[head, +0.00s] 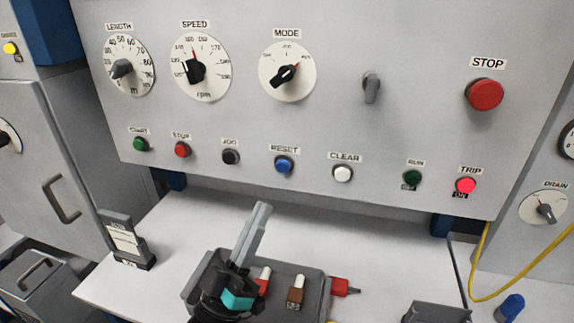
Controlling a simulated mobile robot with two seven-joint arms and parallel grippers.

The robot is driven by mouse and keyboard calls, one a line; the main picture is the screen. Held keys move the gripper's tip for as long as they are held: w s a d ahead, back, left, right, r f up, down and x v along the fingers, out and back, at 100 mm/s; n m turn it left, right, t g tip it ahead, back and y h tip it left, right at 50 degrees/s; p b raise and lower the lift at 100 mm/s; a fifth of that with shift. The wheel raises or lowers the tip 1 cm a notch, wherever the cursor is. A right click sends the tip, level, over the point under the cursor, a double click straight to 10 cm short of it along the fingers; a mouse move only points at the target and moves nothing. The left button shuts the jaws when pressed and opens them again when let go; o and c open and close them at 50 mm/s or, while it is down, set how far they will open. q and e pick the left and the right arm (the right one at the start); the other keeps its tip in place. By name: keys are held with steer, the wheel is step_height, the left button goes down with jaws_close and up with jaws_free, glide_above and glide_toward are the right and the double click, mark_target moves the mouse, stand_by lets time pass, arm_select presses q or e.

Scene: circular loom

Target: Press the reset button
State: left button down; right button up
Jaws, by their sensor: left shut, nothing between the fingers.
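The blue reset button (284,165) sits in the lower row of the grey control panel (335,125), under a RESET label. My left gripper (263,208) is in the head view, below and slightly left of the button. Its fingers are shut with nothing between them and point up towards the panel. A gap shows in the picture between the fingertips and the button. My right gripper is not in view.
A black button (231,157) and a white CLEAR button (343,173) flank the reset button. The red TRIP lamp (466,185) looks bright. A grey tray (312,282) with red and brown items stands on the white table (375,245) below the panel.

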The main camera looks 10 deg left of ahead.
mark_target(283, 166)
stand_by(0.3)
arm_select(q)
steer(key=w+b, duration=0.3)
steer(key=w, duration=0.5)
steer(key=shift+w+d, duration=0.15)
steer(key=shift+w, duration=0.25)
steer(key=shift+w, duration=0.15)
stand_by(1.7)
steer(key=shift+w, duration=0.25)
steer(key=shift+w+b, duration=0.4)
steer(key=shift+w, duration=0.05)
stand_by(0.6)
stand_by(0.4)
steer(key=shift+s+p, duration=0.55)
steer(key=shift+s, duration=0.35)
